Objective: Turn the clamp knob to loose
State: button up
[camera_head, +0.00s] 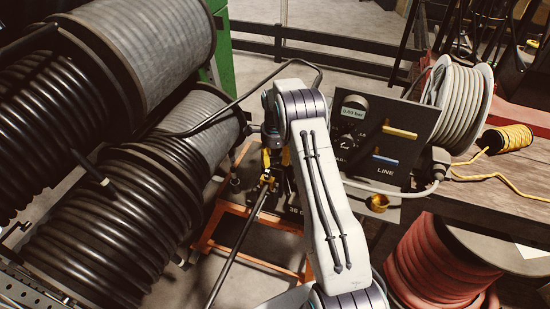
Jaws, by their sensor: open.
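A black control panel (420,120) stands right of my arm. A small dark round knob (345,142) with white marks around it sits on the panel's left part, close to my arm's edge. Its lettering is too small to read, so I cannot tell whether it is the clamp knob or where it points. My gripper (271,137) hangs at the far end of my arm, left of the panel and apart from the knob. It is small and dark, open, with its fingertips hard to make out.
The panel bears a pressure gauge (354,108), a yellow handle (399,132) and a blue handle (385,160). A long black rod (238,245) slants below the gripper near an orange frame (262,258). Large black hose coils (110,215) fill the left. A white hose reel (463,105) stands right.

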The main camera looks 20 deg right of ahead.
grip_shut()
dwell(0.4)
